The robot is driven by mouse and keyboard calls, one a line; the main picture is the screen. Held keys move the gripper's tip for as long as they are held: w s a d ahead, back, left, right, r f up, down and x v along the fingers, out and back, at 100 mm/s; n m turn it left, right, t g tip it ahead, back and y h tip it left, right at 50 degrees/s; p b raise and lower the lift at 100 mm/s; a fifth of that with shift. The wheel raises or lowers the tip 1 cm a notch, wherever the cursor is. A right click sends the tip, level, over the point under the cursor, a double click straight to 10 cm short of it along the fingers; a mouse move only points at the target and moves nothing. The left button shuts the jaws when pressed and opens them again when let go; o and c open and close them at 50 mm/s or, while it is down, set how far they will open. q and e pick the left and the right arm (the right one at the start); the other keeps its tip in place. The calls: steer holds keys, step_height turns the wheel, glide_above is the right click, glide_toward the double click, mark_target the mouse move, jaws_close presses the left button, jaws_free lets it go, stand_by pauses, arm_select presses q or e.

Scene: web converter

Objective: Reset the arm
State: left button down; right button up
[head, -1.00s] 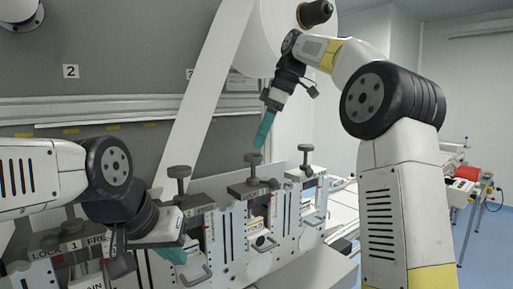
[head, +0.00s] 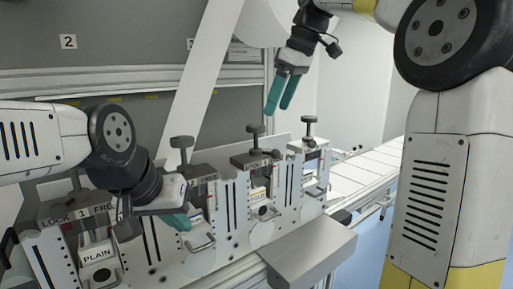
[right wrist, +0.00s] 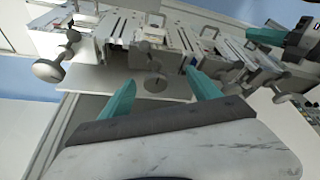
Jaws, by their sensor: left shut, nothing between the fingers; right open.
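My left gripper (head: 178,221) is low at the left of the head view, its teal fingers shut and empty in front of the row of stations. Its tips are partly hidden by the wrist. My right gripper (head: 282,95) hangs high at the upper middle, its two teal fingers apart and pointing down, with nothing between them. It is above and clear of the station knobs. In the right wrist view its fingers (right wrist: 160,98) are spread, with the stations beyond them. My left gripper's teal fingers (right wrist: 265,37) also show at the upper right there.
A row of stations (head: 225,215) with T-shaped knobs (head: 255,132) runs across the machine. A white web (head: 204,90) slants down behind them. A grey box (head: 312,250) juts out at the front. A conveyor (head: 365,170) lies to the right.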

steer(key=s+d+f+m+t, duration=0.1)
steer(key=s+d+f+m, duration=0.1)
steer(key=s+f+m, duration=0.2)
steer(key=s+d+f+m+t+h, duration=0.1)
steer(key=s+d+f+m, duration=0.2)
steer(key=s+f, duration=0.6)
steer(key=s+d+f+m+t, duration=0.2)
steer(key=s+d+f+m, duration=0.1)
steer(key=s+f, duration=0.4)
steer(key=shift+s+m, duration=0.35)
steer(key=shift+m, duration=0.55)
